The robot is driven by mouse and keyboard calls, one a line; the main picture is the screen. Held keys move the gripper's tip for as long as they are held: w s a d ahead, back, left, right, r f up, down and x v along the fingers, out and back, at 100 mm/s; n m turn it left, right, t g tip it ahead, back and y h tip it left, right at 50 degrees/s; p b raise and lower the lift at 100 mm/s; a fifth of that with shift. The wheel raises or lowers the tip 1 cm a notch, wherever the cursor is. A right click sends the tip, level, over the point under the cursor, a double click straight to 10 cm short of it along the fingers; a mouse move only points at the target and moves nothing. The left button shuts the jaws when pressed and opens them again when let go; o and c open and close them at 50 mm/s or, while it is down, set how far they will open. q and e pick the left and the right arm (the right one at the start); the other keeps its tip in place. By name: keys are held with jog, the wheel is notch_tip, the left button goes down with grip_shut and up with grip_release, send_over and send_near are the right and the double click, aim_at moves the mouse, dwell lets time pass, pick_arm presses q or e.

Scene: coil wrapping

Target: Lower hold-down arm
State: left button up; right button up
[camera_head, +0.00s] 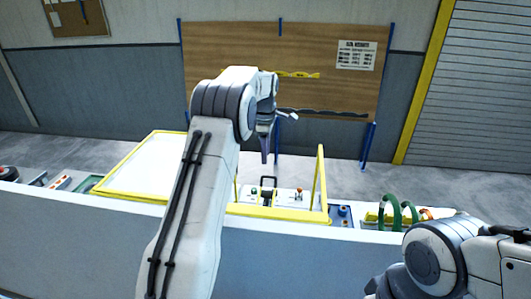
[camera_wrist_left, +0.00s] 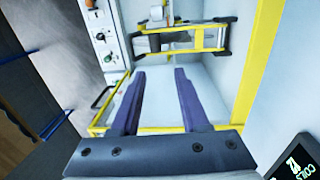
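In the left wrist view, a yellow bar assembly with black ends (camera_wrist_left: 205,38) crosses the top inside a yellow-framed machine; it looks like the hold-down arm, but I cannot be sure. My left gripper (camera_wrist_left: 160,72) is open, its two purple fingers apart with nothing between them. The fingertips appear below the bar in the picture and apart from it. In the head view my left gripper (camera_head: 266,147) points down above the machine's yellow frame (camera_head: 280,213), and my arm hides part of the machine. My right arm shows at the lower right; its gripper is out of view.
A panel with knobs (camera_wrist_left: 103,38) runs along the machine's side; a black handle (camera_head: 268,182) stands beside it. A raised yellow-framed panel (camera_head: 140,165) is at left. Green hoops (camera_head: 388,205) stand at right. A wooden board (camera_head: 225,60) stands behind.

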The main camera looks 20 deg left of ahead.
pick_arm(q)
notch_tip(320, 180, up, 10)
jog(key=b, duration=0.1)
jog(key=shift+s+r+b, duration=0.2)
jog(key=shift+s+b, duration=0.2)
jog(key=shift+d, duration=0.15)
dwell(0.4)
